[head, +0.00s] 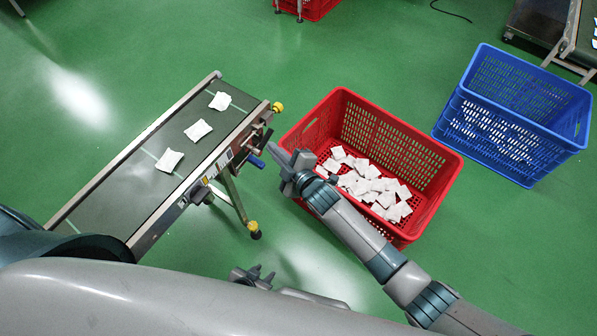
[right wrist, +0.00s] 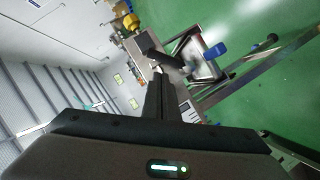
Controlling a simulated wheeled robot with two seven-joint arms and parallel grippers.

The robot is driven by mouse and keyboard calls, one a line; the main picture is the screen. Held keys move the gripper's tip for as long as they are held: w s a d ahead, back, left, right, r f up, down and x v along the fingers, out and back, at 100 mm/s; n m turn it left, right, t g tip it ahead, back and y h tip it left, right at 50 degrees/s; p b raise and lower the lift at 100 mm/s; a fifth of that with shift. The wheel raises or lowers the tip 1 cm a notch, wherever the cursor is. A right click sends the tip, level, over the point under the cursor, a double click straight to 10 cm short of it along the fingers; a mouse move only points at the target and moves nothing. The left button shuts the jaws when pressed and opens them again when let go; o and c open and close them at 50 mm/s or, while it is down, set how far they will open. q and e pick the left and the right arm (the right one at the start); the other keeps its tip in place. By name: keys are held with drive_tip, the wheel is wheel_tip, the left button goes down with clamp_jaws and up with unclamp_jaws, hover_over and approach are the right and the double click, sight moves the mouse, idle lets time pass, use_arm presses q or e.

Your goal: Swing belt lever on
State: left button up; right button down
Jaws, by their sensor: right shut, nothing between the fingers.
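The belt lever has a blue grip (head: 256,161) and sits on the near right side of the conveyor (head: 125,180), close to its far end. In the right wrist view the blue grip (right wrist: 216,50) shows right of the fingertips. My right gripper (head: 273,149) is shut and empty, with its tips just right of the lever; I cannot tell whether they touch it. In the right wrist view my shut fingers (right wrist: 157,80) point at the conveyor's side. My left gripper (head: 262,273) is low in the head view, away from the lever, with its fingers apart.
Several white teabags (head: 198,130) lie on the belt. A red crate (head: 432,165) with many teabags stands under my right forearm. A blue crate (head: 520,100) stands farther right. Yellow-capped conveyor ends and legs (head: 254,228) are close to the lever. Green floor is clear between the crates.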

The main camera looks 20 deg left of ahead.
drive_tip(key=v, duration=1.3)
drive_tip(key=shift+a, duration=0.1)
